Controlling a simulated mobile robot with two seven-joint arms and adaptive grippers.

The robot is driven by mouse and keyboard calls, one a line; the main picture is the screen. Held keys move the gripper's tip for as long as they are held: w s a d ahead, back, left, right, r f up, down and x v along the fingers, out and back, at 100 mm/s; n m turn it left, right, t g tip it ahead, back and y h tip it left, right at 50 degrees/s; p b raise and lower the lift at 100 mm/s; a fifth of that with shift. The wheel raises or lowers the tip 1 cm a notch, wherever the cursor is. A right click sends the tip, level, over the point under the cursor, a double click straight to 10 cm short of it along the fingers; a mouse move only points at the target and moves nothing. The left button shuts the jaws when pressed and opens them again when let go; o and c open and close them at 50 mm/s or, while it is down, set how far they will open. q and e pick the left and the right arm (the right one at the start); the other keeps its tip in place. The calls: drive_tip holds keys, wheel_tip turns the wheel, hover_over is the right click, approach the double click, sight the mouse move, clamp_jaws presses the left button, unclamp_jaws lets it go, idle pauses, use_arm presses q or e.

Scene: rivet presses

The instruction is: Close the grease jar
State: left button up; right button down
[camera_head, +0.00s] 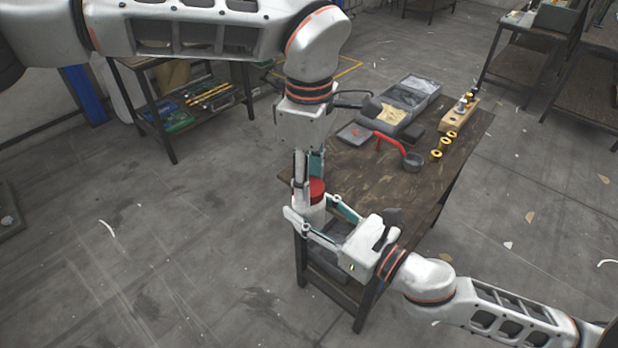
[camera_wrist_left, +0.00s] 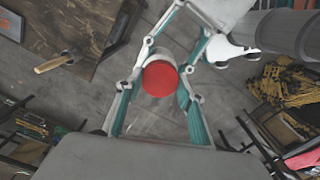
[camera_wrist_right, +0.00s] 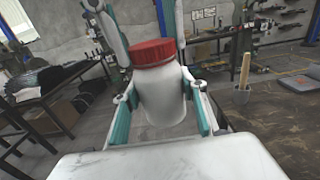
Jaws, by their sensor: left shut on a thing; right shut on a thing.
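The grease jar is a white jar (camera_wrist_right: 165,103) with a red lid (camera_wrist_right: 153,52) on top. My right gripper (camera_head: 322,218) is shut on the jar body and holds it upright above the near left corner of the workbench. My left gripper (camera_head: 308,180) points down from above, shut on the red lid, with one finger on each side; the lid also shows between its fingers in the left wrist view (camera_wrist_left: 160,79). The lid sits on the jar's mouth. I cannot tell how tightly it is seated.
The bench's near middle is bare. Other tables stand farther off.

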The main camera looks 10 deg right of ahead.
use_arm(q)
drive_tip(key=o, duration=1.3)
wheel_tip(320, 180, up, 12)
